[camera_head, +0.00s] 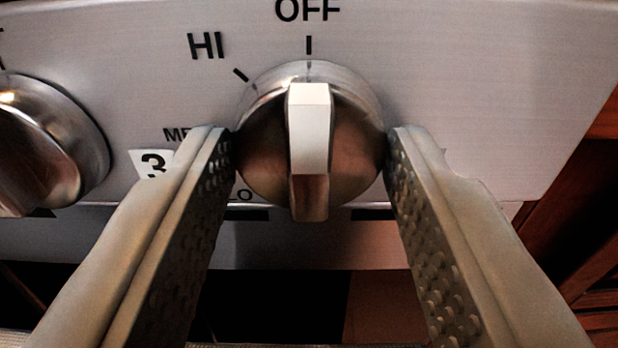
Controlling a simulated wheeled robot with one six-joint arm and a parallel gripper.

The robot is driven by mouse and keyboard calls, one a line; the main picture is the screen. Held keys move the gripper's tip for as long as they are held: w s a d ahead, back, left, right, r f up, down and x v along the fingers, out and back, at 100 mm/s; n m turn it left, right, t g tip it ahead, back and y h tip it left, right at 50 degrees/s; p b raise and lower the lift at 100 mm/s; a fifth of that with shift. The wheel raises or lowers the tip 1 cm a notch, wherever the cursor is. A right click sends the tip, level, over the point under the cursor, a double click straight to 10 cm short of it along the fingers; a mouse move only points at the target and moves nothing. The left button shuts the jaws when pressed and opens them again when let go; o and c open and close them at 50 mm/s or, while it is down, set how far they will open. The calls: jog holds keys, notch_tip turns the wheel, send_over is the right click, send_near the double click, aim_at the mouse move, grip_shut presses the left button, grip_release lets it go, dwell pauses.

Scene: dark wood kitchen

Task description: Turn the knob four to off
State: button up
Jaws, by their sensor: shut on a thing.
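A round metal stove knob (262,160) with a raised grip bar sits on the panel in the middle of the view. Its bar stands upright, in line with the tick under the OFF label (308,11). My gripper (310,145) is shut on this knob, with one finger at its left side and one at its right. The HI label (206,46) is up and left of the knob. A lower label beginning with "ME" is partly hidden by the left finger. No number 4 can be read; a pale edge shows behind the right finger.
A second metal knob (45,140) is at the left edge, with a label 3 (153,163) between it and the held knob. The steel panel (500,70) ends at the right beside dark wood cabinets (590,230). The panel right of the held knob is clear.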

dwell(0.4)
jog(key=o, duration=1)
jog(key=shift+c, duration=0.2)
